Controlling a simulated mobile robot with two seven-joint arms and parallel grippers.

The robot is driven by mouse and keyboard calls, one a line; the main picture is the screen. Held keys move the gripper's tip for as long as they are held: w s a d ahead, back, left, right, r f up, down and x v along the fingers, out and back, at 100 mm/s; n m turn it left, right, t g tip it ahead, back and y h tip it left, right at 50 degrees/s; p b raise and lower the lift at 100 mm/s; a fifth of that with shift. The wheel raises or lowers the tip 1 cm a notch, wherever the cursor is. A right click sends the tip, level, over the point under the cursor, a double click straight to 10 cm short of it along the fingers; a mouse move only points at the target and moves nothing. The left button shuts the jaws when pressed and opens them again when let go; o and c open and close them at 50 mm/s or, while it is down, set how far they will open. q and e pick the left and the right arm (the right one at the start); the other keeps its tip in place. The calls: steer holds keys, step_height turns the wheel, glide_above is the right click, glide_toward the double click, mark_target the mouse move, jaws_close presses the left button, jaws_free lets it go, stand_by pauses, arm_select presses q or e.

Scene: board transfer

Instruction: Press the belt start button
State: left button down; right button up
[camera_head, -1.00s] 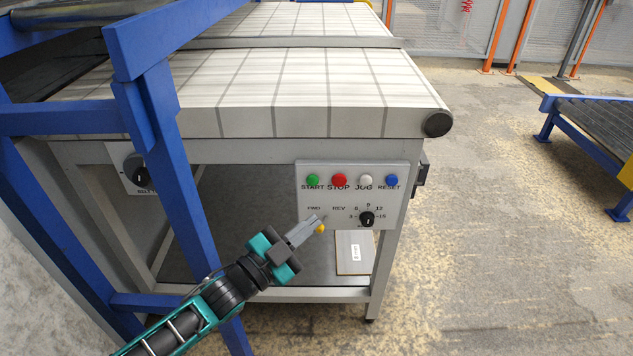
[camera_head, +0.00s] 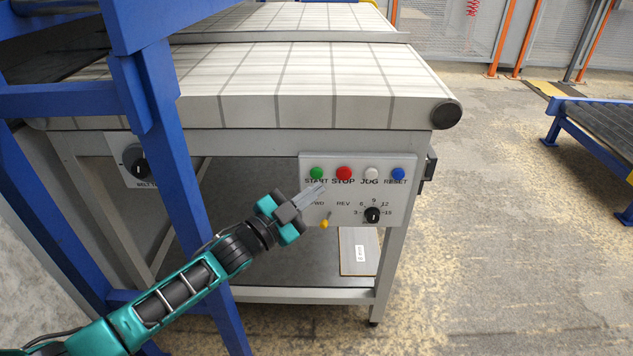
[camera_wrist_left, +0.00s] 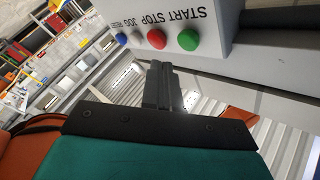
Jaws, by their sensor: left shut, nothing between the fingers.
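The green START button (camera_head: 316,173) is at the left end of the button row on the white control panel (camera_head: 335,222). My left gripper (camera_head: 318,188) is shut and empty, just below the START button in the head view, with a gap between them in the picture. In the left wrist view the green button (camera_wrist_left: 188,40) is beyond and to the right of the shut fingertips (camera_wrist_left: 157,66), not touched by them. The red STOP button (camera_head: 343,173) is to its right. My right gripper is not in view.
White JOG (camera_head: 371,173) and blue RESET (camera_head: 398,174) buttons complete the row. A black speed knob (camera_head: 372,215) and a yellow-tipped switch (camera_head: 325,223) sit lower. A blue frame post (camera_head: 180,190) stands left, near my left arm. The belt (camera_head: 290,75) above looks empty.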

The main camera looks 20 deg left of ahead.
arm_select(q)
steer(key=shift+w+a, duration=0.25)
steer(key=shift+w, duration=0.55)
stand_by(0.9)
steer(key=shift+w, duration=0.1)
stand_by(0.5)
steer(key=shift+w+a+b, duration=0.1)
steer(key=shift+w+b, duration=0.2)
steer(key=shift+w+a, duration=0.15)
steer(key=shift+w, duration=0.25)
stand_by(0.7)
steer(key=shift+r, duration=0.1)
steer(key=shift+s+d+p, duration=0.25)
steer(key=shift+s+p, duration=0.2)
steer(key=shift+s, duration=0.35)
